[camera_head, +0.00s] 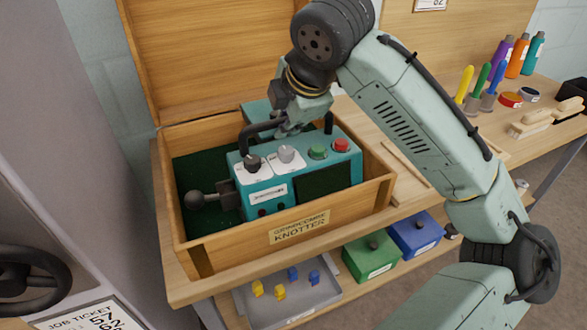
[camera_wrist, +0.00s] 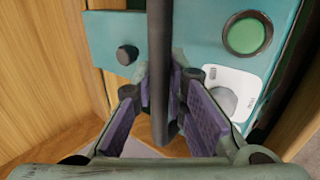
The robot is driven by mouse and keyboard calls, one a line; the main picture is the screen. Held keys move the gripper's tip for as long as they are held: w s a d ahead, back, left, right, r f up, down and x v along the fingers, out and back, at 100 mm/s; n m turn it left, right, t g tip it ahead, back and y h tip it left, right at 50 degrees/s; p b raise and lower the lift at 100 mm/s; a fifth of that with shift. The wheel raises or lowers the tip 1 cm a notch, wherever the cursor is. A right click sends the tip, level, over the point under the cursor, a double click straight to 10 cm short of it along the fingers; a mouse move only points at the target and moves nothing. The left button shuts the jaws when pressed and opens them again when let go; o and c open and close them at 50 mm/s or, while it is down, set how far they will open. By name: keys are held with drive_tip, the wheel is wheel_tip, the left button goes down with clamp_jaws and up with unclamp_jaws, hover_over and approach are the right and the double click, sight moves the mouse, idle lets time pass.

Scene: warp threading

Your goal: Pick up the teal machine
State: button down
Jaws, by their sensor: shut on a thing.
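The teal machine (camera_head: 300,182) sits upright inside an open wooden box in the head view. It has knobs, a green and a red button, a dark panel and a black lever with a ball end at its left. A black carrying handle rises over its top. My gripper (camera_head: 288,128) is at that handle above the machine. In the wrist view, the purple-padded fingers of my gripper (camera_wrist: 165,120) are closed around the black handle bar (camera_wrist: 160,60), with the teal machine (camera_wrist: 200,38) behind. The machine's underside is hidden by the box walls.
The wooden box (camera_head: 225,250) is labelled KNOTTER, with its lid open at the back. Its walls stand close around the machine. Bottles, brushes and small pots (camera_head: 483,100) stand on the bench at right. A grey tray (camera_head: 290,298) and green and blue boxes (camera_head: 370,258) are below.

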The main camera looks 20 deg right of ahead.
drive_tip(key=shift+r, duration=0.15)
idle(0.6)
wheel_tip(320, 180, up, 10)
wheel_tip(320, 180, up, 13)
drive_tip(key=p, duration=1.2)
drive_tip(key=shift+p, duration=0.3)
idle(0.4)
drive_tip(key=shift+d, duration=0.1)
